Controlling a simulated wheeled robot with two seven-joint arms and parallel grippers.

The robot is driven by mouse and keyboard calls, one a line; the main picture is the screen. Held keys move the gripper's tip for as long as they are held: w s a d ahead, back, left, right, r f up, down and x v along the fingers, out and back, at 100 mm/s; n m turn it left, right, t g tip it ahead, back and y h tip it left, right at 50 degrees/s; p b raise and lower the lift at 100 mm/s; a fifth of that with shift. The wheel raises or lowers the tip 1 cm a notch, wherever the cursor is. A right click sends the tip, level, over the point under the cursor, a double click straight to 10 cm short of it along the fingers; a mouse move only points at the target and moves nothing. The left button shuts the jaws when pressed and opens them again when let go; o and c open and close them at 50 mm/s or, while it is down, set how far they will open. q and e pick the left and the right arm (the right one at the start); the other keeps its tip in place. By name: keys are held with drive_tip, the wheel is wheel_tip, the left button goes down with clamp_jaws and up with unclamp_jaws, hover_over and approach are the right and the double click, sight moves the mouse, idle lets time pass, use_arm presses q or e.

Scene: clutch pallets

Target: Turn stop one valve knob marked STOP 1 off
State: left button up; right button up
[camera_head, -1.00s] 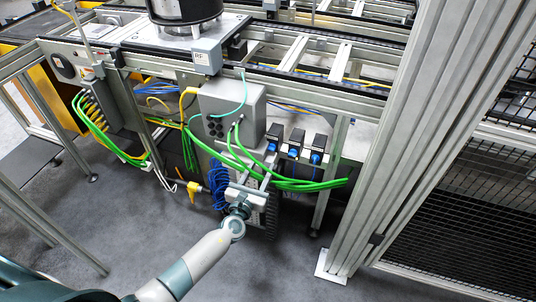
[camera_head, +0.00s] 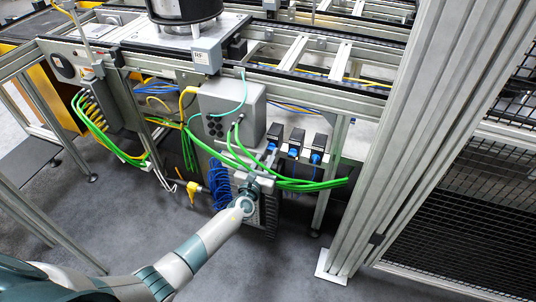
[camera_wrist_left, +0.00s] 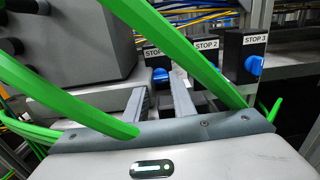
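The STOP 1 valve (camera_head: 272,133) is the leftmost of three black boxes under the conveyor, with a blue knob (camera_head: 271,147) on its front. In the left wrist view the STOP 1 knob (camera_wrist_left: 160,75) shows ahead between the finger tips, its label partly hidden by a green cable. My left gripper (camera_head: 265,170) is below and in front of that knob, behind green cables. In the left wrist view my left gripper (camera_wrist_left: 160,90) has its two fingers apart with nothing between them; contact with the knob cannot be told. My right gripper is out of view.
The STOP 2 valve (camera_wrist_left: 207,57) and STOP 3 valve (camera_wrist_left: 254,45) stand to the right. Thick green cables (camera_head: 310,184) cross by my gripper. A grey box (camera_head: 231,108) is at the left of the valves. A metal post (camera_head: 405,140) stands at the right.

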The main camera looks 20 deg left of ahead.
use_arm(q)
drive_tip(key=shift+c, duration=1.3)
drive_tip(key=shift+n+b, duration=3.45)
drive_tip(key=shift+n, duration=5.55)
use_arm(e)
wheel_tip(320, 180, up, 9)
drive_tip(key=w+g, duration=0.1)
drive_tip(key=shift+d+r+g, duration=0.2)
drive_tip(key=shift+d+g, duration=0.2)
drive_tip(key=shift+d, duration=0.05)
